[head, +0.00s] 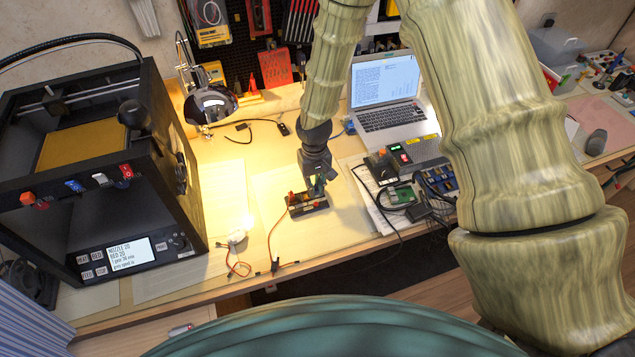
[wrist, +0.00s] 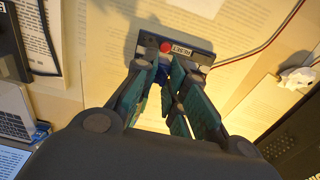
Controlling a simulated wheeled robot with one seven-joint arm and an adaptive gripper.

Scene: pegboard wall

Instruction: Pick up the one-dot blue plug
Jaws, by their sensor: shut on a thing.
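My gripper (head: 318,184) points down at a small black box on the bench. In the wrist view my gripper (wrist: 168,72) has its teal fingers closed together at the tips. A small dark blue piece (wrist: 161,76) shows between the fingertips, mostly hidden by them; it appears to be the blue plug. Its dot marking cannot be seen. The black box (wrist: 200,46) with a red round part and a white label lies right by the fingertips; the box also shows in the head view (head: 308,207). Whether the plug still touches the box cannot be told.
A black 3D printer (head: 95,215) stands at left. A lamp (head: 210,103) and laptop (head: 388,95) are behind. Right of my gripper are a green circuit board (head: 399,196), cables and a dark block (head: 437,180). A red wire (head: 274,238) runs from the box.

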